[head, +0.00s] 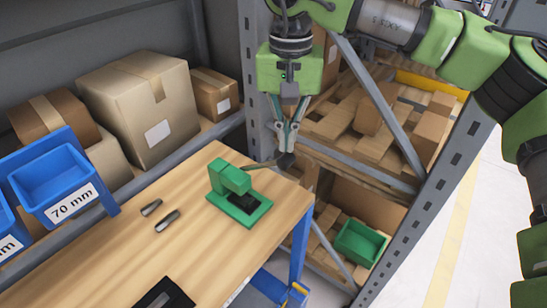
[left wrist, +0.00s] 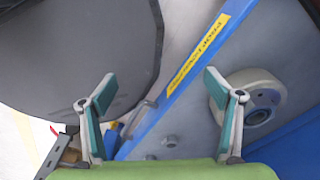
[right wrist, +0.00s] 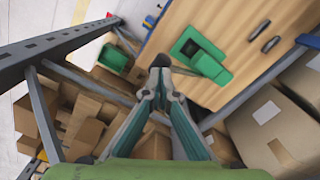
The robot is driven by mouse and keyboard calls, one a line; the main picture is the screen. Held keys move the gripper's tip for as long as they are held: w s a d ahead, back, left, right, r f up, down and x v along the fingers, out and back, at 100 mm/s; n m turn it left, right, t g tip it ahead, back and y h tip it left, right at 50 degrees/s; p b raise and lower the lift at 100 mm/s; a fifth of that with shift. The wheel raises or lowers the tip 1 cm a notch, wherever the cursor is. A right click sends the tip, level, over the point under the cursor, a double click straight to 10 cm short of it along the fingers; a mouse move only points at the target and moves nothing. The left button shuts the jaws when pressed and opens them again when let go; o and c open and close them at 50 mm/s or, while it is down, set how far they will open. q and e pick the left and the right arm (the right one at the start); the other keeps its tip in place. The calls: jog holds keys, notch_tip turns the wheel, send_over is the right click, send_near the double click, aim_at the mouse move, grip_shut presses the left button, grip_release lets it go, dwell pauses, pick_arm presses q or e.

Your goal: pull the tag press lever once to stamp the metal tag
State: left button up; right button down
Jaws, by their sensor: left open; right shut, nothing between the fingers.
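The green tag press (head: 228,180) stands near the right end of the wooden workbench. Its thin lever (head: 262,165) sticks out to the right and ends in a dark knob near the bench edge. My right gripper (head: 286,148) is shut and empty, pointing down with its tips right at the knob; I cannot tell whether they touch. The press also shows in the right wrist view (right wrist: 205,60), beyond the shut fingertips. A dark plate lies on the press base; I cannot make out the metal tag. My left gripper (left wrist: 159,78) is open and empty, away from the press.
Two small grey metal pieces (head: 167,220) lie on the workbench (head: 110,240) left of the press. Blue bins (head: 52,180) and cardboard boxes (head: 140,100) line the back. A grey rack post (head: 440,160) stands to the right, with a green bin (head: 360,242) low on its shelf.

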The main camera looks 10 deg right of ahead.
aim_at(290, 159)
jog(key=shift+f, duration=0.15)
jog(key=shift+s+d+f+b, duration=0.15)
jog(key=shift+f+b, duration=0.7)
jog(key=shift+f, duration=0.2)
jog(key=shift+s+d+f+b, duration=0.1)
jog(key=shift+s+f+b, duration=0.05)
jog(key=shift+f+b, duration=0.8)
jog(key=shift+d+f, duration=0.1)
jog(key=shift+f, duration=0.6)
jog(key=shift+b, duration=0.3)
jog(key=f, duration=0.1)
jog(key=b, duration=0.1)
jog(key=f+b, duration=0.1)
jog(key=shift+s+d+f, duration=0.3)
jog(key=shift+s, duration=0.05)
jog(key=shift+f, duration=0.1)
